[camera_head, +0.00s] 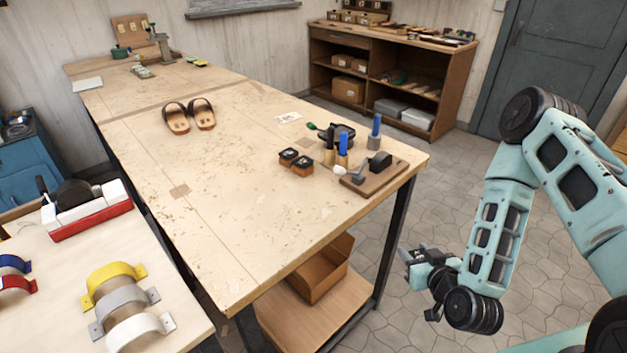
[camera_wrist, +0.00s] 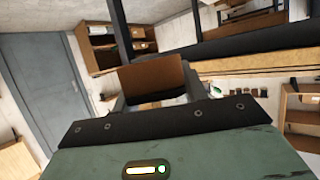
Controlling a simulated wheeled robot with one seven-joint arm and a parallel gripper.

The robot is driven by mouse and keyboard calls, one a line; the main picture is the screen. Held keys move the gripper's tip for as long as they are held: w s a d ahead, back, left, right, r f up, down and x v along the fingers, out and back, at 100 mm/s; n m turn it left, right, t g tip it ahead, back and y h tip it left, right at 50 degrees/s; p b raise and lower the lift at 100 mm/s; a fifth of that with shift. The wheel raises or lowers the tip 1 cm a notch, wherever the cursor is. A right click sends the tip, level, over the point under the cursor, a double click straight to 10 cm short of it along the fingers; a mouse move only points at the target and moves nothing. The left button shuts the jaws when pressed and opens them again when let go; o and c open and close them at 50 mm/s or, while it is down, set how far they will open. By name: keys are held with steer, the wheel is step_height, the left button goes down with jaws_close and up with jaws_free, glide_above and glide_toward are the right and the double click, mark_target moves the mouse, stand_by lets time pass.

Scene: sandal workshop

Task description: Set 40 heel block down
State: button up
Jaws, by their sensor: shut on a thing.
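My gripper (camera_head: 412,257) hangs off the right end of the long workbench (camera_head: 240,225), over the floor and below the level of the bench top. In the wrist view my gripper (camera_wrist: 155,103) is shut on a brown block (camera_wrist: 153,82), which I take for the heel block. No number can be read on it. In the head view the block is too small to make out against the dark fingers. Two small brown blocks with dark tops (camera_head: 302,167) stand on the bench near its right end.
A board with a tape-dispenser-like tool (camera_head: 375,174) and blue-handled tools (camera_head: 343,145) occupy the bench's right corner. Sandals (camera_head: 190,116) lie farther back. The bench's middle and front are bare. An open box (camera_head: 318,278) sits on the shelf below. Coloured straps (camera_head: 115,285) lie on the left table.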

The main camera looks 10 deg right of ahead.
steer(key=shift+s+f, duration=0.15)
steer(key=shift+s, duration=0.05)
stand_by(0.3)
